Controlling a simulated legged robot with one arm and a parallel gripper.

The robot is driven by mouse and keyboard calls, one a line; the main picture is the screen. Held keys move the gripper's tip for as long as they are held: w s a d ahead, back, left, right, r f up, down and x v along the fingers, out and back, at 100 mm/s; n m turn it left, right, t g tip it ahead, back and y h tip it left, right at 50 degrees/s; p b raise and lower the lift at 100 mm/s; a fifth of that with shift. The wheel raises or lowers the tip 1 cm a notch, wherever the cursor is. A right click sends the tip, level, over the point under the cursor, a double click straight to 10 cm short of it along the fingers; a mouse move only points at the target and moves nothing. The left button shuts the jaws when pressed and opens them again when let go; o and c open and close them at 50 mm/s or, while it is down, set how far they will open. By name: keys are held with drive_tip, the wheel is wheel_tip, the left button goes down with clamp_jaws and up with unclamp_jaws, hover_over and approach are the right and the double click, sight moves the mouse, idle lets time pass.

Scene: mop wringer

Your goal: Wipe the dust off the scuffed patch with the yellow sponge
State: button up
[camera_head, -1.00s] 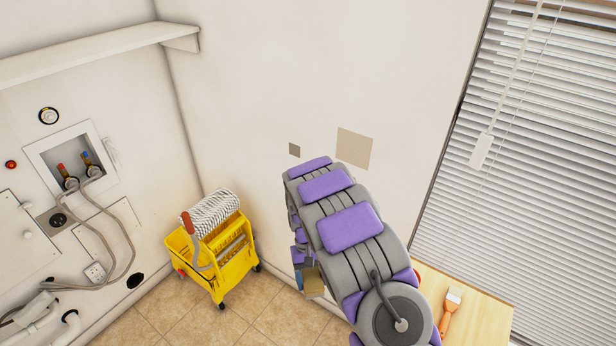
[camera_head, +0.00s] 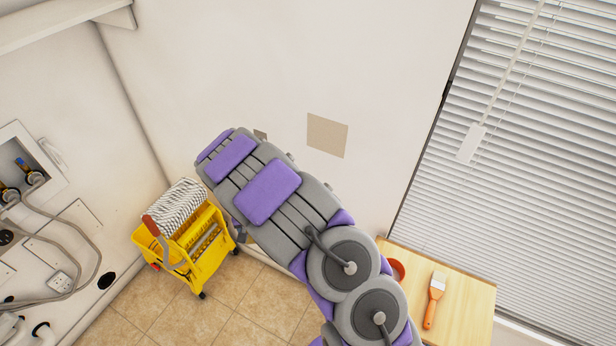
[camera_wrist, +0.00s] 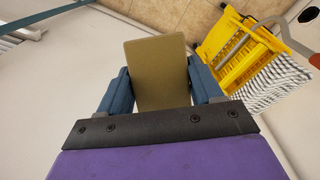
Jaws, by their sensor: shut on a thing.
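My gripper (camera_wrist: 161,84) is shut on a flat, dull yellow-brown block, which looks like the sponge (camera_wrist: 157,62). Its two blue fingers press the block from either side in the wrist view. In the head view my arm hides most of the gripper and block. A larger tan square patch (camera_head: 327,135) is on the back wall, right of my arm. I cannot tell which of the two is the scuffed patch. The block's contact with the wall is not visible.
A yellow mop bucket (camera_head: 207,268) with a mop stands on the tiled floor left of my arm. At the right, a wooden table (camera_head: 462,325) holds a brush (camera_head: 434,300) and a red round item (camera_head: 398,268). Blinds (camera_head: 540,150) cover the right side.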

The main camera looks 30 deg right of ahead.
drive_tip(key=s+d+r+m+t+h+p, duration=0.15)
drive_tip(key=d+r+m+t+h, duration=0.3)
drive_tip(key=d+r, duration=0.45)
drive_tip(key=s+d+r+m+t+h+p, duration=0.1)
drive_tip(key=d+r+m+t+h+p, duration=0.2)
drive_tip(key=d+r+h, duration=0.65)
drive_tip(key=w+d+y, duration=0.1)
drive_tip(key=d, duration=0.1)
drive_tip(key=w+d+f+y, duration=0.1)
drive_tip(key=d, duration=0.1)
drive_tip(key=w+d+y, duration=0.1)
drive_tip(key=d, duration=0.1)
drive_tip(key=shift+w+d+f+y, duration=0.25)
drive_tip(key=shift+d+f+y, duration=0.15)
drive_tip(key=shift+w, duration=0.15)
drive_tip(key=shift+d, duration=0.1)
idle(0.6)
